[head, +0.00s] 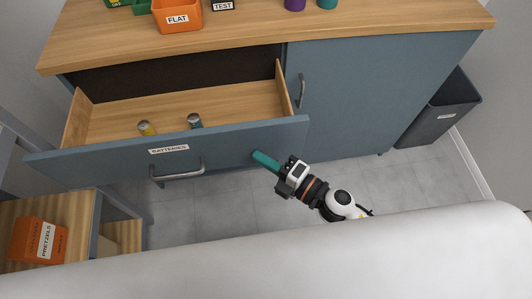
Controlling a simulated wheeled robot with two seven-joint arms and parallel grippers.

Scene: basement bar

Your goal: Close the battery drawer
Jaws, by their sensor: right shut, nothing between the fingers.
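The battery drawer (240,139) stands pulled out from the blue-grey cabinet, with its wooden inside showing. Its front carries a "BATTERIES" label (169,150) and a metal bar handle (178,173). Two small batteries lie inside, one with yellow (147,128) and one with teal (195,121). My right gripper (258,156) is shut and empty, its teal fingers pointing at the right part of the drawer front. The fingertips are at or very close to the front; I cannot tell whether they touch. My left gripper is not in view.
The wooden cabinet top (250,32) holds an orange "FLAT" bin (178,14) and other small containers. A closed door (380,95) is right of the drawer. A dark bin (440,108) stands at right. A shelf with an orange pretzels box (38,240) is at lower left.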

